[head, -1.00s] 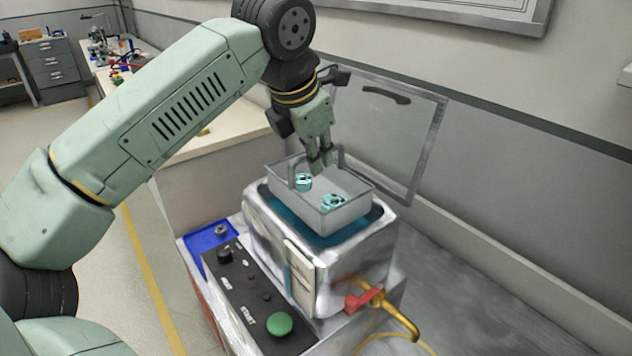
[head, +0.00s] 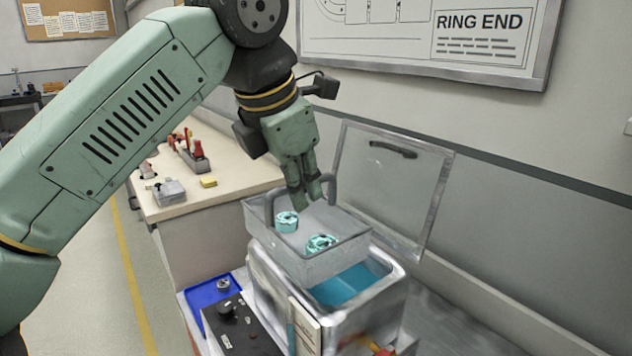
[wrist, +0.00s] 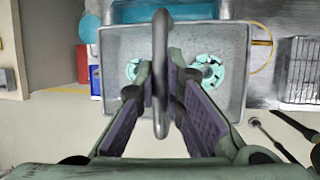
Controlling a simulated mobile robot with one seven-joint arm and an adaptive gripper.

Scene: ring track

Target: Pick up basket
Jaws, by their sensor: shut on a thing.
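The grey metal basket (head: 340,262) hangs above the open tank (head: 385,305), which has blue liquid inside. Two teal ring-shaped parts lie in the basket, one at the left (head: 286,221) and one nearer the front (head: 320,244). My gripper (head: 306,200) is shut on the basket's handle. In the wrist view the handle (wrist: 160,70) runs between the two finger pads of my gripper (wrist: 165,115), with the basket (wrist: 115,50) and both parts beneath. The basket looks roughly level.
The tank's lid (head: 390,190) stands open behind, near the wall. A blue tray (head: 200,296) and a black control panel (head: 235,322) are at the tank's left front. A bench (head: 225,185) with tools and a yellow block (head: 208,182) stands behind left.

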